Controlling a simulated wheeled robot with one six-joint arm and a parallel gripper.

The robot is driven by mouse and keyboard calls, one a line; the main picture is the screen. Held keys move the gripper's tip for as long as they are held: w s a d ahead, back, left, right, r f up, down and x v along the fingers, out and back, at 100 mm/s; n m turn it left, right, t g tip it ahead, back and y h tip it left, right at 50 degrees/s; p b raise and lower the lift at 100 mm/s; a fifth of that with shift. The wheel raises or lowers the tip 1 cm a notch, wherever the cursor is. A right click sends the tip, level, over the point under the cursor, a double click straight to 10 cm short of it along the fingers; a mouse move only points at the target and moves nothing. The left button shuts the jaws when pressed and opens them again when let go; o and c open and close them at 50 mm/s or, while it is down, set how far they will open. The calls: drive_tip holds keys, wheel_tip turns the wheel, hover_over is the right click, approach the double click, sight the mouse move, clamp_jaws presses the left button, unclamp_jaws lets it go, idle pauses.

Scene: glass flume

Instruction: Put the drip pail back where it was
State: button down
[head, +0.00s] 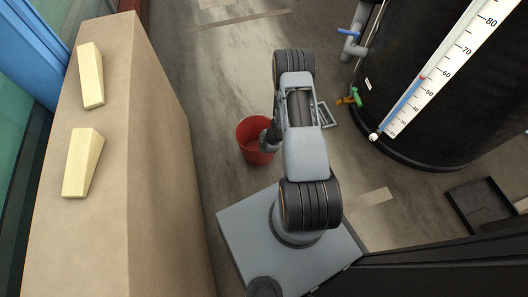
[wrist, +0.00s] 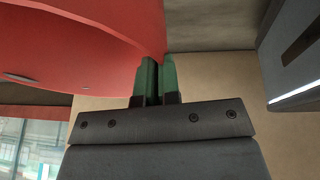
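The drip pail (head: 246,131) is red and open at the top. In the head view it is left of my arm, low over the floor; I cannot tell whether it touches the floor. My gripper (head: 267,140) is at the pail's right side, partly hidden by my arm. In the wrist view the two green fingers of my gripper (wrist: 159,82) are close together at the edge of the pail's red wall (wrist: 80,45), with the wall running in between them.
A large black tank (head: 430,120) with a white scale stands at the right, with a green-handled tap (head: 351,98) low on its side. A tan block (head: 150,130) with two pale wedges (head: 91,76) stands at the left. A black tray (head: 485,208) lies at the right. Floor behind the pail is clear.

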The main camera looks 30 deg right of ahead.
drive_tip(key=shift+w+d+f, duration=0.1)
drive_tip(key=shift+w+f, duration=0.25)
drive_tip(key=shift+f, duration=0.1)
wheel_tip(320, 180, down, 3)
drive_tip(key=b, duration=0.2)
drive_tip(key=shift+b, duration=0.35)
drive_tip(key=shift+r, duration=0.15)
drive_tip(key=shift+s, duration=0.1)
drive_tip(key=c, duration=1.3)
unclamp_jaws()
drive_tip(key=shift+c, duration=0.2)
